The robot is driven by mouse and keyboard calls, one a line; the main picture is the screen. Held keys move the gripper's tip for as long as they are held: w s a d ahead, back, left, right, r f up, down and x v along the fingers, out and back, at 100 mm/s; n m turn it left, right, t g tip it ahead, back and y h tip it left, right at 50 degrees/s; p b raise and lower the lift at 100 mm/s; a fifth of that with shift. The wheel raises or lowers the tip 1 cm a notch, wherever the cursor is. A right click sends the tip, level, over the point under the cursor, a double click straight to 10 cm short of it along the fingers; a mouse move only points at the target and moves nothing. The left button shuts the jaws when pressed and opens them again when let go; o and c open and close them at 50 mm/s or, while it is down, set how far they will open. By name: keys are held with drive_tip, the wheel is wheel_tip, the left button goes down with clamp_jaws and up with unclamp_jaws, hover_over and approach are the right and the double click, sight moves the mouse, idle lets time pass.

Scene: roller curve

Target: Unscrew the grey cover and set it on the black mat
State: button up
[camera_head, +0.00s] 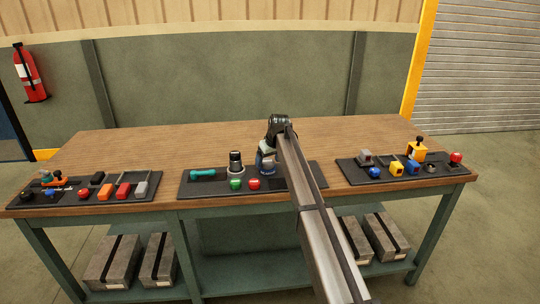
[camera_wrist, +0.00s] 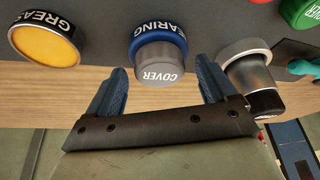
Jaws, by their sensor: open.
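The grey cover (camera_wrist: 163,62), lettered COVER, sits in a blue ring lettered BEARING (camera_wrist: 150,32) in the wrist view. In the head view the blue bearing (camera_head: 267,169) shows beside my arm on the middle dark tray, and the cover is mostly hidden by my gripper. My gripper (camera_wrist: 160,72) is open, with one blue finger on each side of the cover. Gaps show between the fingers and the cover, and nothing is held.
A silver cylinder with a black part (camera_wrist: 250,72) stands close by my right finger. A yellow GREASE pot (camera_wrist: 45,42) is at the left. Green (camera_head: 236,184) and red (camera_head: 254,184) buttons and a teal tool (camera_head: 205,174) share the middle tray (camera_head: 190,190).

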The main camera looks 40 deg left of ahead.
drive_tip(key=shift+a+f, duration=0.15)
drive_tip(key=shift+f, duration=0.2)
drive_tip(key=c, duration=1.3)
drive_tip(key=shift+o, duration=0.2)
drive_tip(key=shift+w+n+g, duration=0.15)
drive_tip(key=shift+n+g, duration=0.15)
drive_tip(key=shift+n, duration=0.6)
drive_tip(key=n+g, duration=0.1)
drive_tip(key=n, duration=0.3)
drive_tip(key=shift+n+g, duration=0.3)
drive_tip(key=shift+g, duration=0.1)
drive_tip(key=shift+s+n, duration=0.25)
drive_tip(key=shift+n, duration=0.25)
